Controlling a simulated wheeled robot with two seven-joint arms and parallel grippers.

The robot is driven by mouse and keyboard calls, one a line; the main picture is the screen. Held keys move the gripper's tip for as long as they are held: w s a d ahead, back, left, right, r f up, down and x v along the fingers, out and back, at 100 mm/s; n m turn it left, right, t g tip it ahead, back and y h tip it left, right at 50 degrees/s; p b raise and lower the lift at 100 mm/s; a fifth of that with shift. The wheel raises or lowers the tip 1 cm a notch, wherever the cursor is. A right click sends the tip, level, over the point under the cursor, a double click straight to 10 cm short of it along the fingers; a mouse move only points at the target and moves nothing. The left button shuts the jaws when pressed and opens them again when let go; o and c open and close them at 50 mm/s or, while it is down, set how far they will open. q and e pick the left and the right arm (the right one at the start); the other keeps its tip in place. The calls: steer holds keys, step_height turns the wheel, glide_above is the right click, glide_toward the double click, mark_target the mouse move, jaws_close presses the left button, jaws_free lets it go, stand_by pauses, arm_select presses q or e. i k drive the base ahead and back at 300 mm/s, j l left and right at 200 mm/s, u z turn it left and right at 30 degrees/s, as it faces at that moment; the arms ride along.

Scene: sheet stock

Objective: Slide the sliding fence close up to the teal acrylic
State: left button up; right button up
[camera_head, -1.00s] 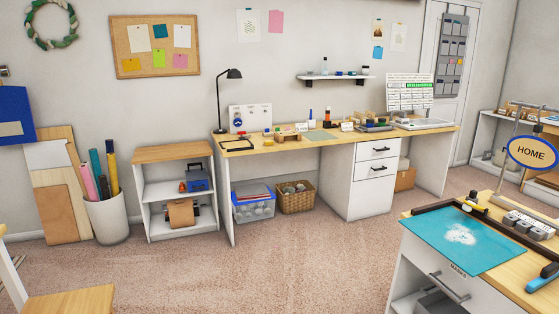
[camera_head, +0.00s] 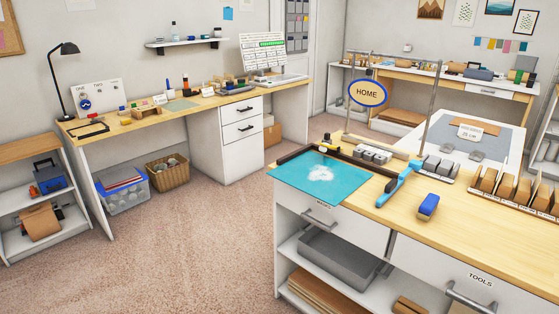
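The teal acrylic (camera_head: 298,184) is a flat teal sheet with a whitish, powdery patch near its middle. It lies at the left end of the near wood-topped bench, its front corner reaching the bench's edge. A dark brown L-shaped rail (camera_head: 296,154) runs along its far sides. A blue tool-like piece (camera_head: 398,184) lies just right of the sheet, apart from it. A pale wooden bar (camera_head: 403,151) lies behind the grey blocks. I cannot tell which of these pieces is the sliding fence. Neither of my grippers is in view.
A small yellow-and-black item (camera_head: 327,147) is by the rail. Grey blocks (camera_head: 372,154), a blue brush-like block (camera_head: 428,206) and a rack of wooden pieces (camera_head: 512,190) share the bench (camera_head: 470,235). A HOME sign (camera_head: 367,93) stands behind. Carpet (camera_head: 200,240) at left is clear.

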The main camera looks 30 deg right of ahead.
mark_target(393, 185)
steer(key=z, duration=1.65)
